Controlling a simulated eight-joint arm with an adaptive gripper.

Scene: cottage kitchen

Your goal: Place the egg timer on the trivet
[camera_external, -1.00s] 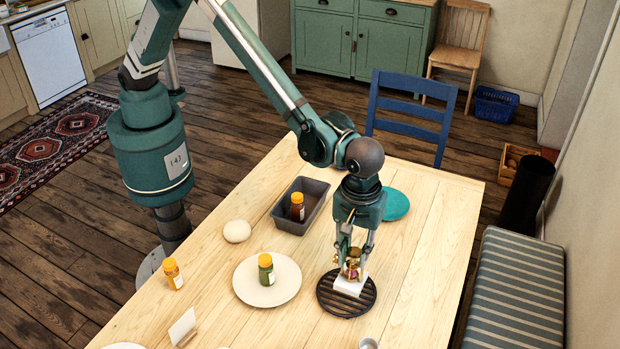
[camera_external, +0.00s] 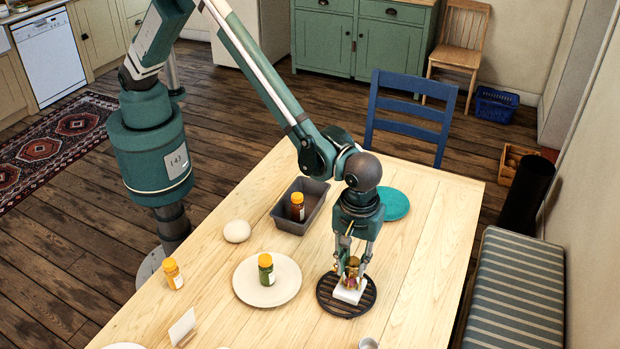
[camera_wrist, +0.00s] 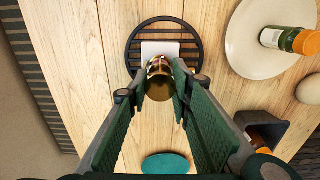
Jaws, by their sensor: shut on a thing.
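The egg timer (camera_external: 352,281) has a brassy upper part and a white block-like base. My gripper (camera_external: 354,268) points down and is shut on its upper part. The round dark slatted trivet (camera_external: 328,300) lies directly below, and the white base is over its middle. I cannot tell for sure whether the base touches the slats. In the wrist view the egg timer (camera_wrist: 159,66) shows between the fingertips (camera_wrist: 160,80), in front of the trivet (camera_wrist: 132,52).
A plate (camera_external: 246,284) with a green spice jar (camera_external: 266,270) stands left of the trivet. A dark tin (camera_external: 284,217) holding an orange-capped jar (camera_external: 297,207) and a teal round mat (camera_external: 396,204) lie behind. A metal cup (camera_external: 368,343) is in front. Table to the right is clear.

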